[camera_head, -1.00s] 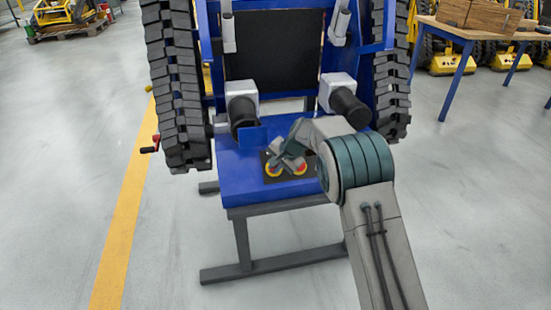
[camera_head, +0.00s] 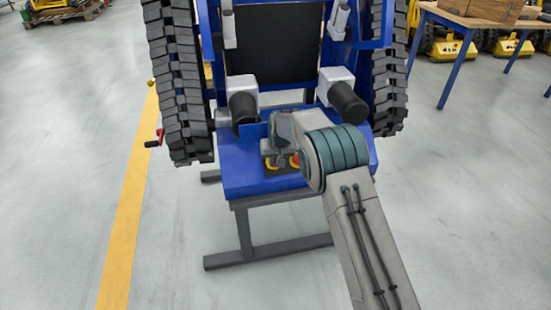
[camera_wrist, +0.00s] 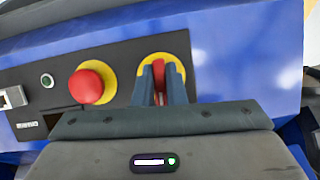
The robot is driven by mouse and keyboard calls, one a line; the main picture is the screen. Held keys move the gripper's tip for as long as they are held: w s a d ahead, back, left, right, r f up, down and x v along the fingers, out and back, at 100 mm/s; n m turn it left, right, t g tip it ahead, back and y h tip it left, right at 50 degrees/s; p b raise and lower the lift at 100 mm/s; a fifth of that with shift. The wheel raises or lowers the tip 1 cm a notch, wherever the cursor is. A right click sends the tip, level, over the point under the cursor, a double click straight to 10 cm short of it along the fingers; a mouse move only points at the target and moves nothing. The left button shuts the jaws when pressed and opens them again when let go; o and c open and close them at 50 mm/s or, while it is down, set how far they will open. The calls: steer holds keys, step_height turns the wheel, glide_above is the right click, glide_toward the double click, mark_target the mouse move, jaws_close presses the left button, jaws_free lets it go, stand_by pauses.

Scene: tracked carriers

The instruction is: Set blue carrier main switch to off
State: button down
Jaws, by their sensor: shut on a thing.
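The blue carrier (camera_head: 232,172) stands with its blue front ledge facing me. On the ledge is a black control panel (camera_wrist: 118,55). The main switch (camera_wrist: 160,72) is a red handle on a yellow disc at the panel's right in the wrist view. My gripper (camera_wrist: 161,74) has its two fingers on either side of the red handle, shut on it. The handle runs up and down in the wrist view, and its lower part is hidden by the fingers. In the head view, my arm partly covers the panel.
A red mushroom button (camera_wrist: 90,86) on a yellow disc sits just left of the switch. Further left are a small round button (camera_wrist: 47,81) and a light-coloured fitting (camera_wrist: 13,97). Black tracks (camera_head: 180,80) flank the carrier. A wooden table (camera_head: 470,22) stands back right.

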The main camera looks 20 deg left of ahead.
steer(key=shift+n, duration=0.5)
steer(key=shift+r, duration=0.1)
steer(key=c, duration=1.5)
jaws_free()
steer(key=p+v, duration=0.1)
steer(key=v, duration=0.6)
steer(key=p+v, duration=0.1)
steer(key=v, duration=0.5)
steer(key=shift+s+r, duration=0.3)
steer(key=shift+a, duration=0.1)
